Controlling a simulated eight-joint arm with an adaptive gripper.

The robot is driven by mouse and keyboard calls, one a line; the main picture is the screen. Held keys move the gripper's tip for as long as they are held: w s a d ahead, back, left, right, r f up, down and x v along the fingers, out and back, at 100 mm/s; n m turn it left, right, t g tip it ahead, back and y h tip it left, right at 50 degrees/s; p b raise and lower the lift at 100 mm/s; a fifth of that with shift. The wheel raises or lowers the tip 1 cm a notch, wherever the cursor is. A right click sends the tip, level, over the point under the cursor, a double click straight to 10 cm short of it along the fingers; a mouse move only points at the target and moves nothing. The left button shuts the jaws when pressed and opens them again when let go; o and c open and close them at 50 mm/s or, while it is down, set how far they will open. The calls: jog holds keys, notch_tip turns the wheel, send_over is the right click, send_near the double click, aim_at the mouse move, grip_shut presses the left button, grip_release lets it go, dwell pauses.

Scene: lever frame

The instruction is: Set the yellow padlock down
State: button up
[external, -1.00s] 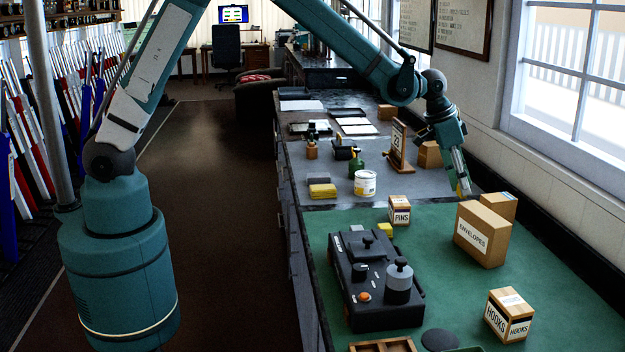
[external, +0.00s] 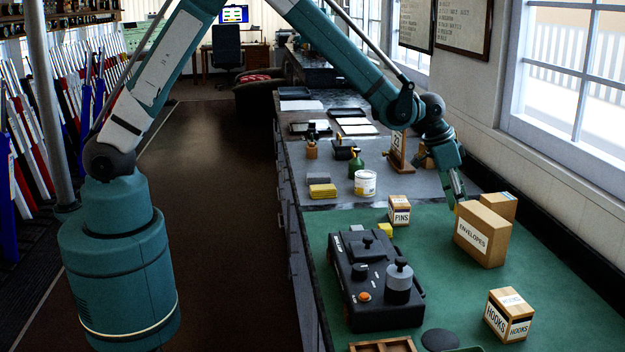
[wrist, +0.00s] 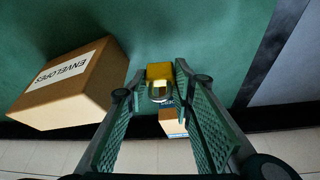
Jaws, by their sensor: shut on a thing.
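The yellow padlock (wrist: 160,73) shows in the wrist view between the tips of my gripper (wrist: 159,80), with its metal shackle pointing back toward the camera. My gripper is shut on it. In the external view my gripper (external: 456,202) is low beside the back left of the ENVELOPES box; the padlock is too small and hidden to make out clearly there. Green counter mat (wrist: 205,35) lies beyond the padlock in the wrist view. I cannot tell whether the padlock touches the mat.
The ENVELOPES box (external: 484,238) stands close to my gripper. A PINS box (external: 399,210), a small yellow block (external: 386,229), a black lever unit (external: 375,285) and a HOOKS box (external: 508,316) stand on the mat. Free mat lies between the lever unit and the ENVELOPES box.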

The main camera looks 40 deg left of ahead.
jog(key=shift+f, duration=1.9)
jog(key=shift+f, duration=0.1)
jog(key=o, duration=1)
jog(key=shift+c, duration=0.2)
jog(key=shift+r, duration=0.2)
jog(key=v, duration=1.2)
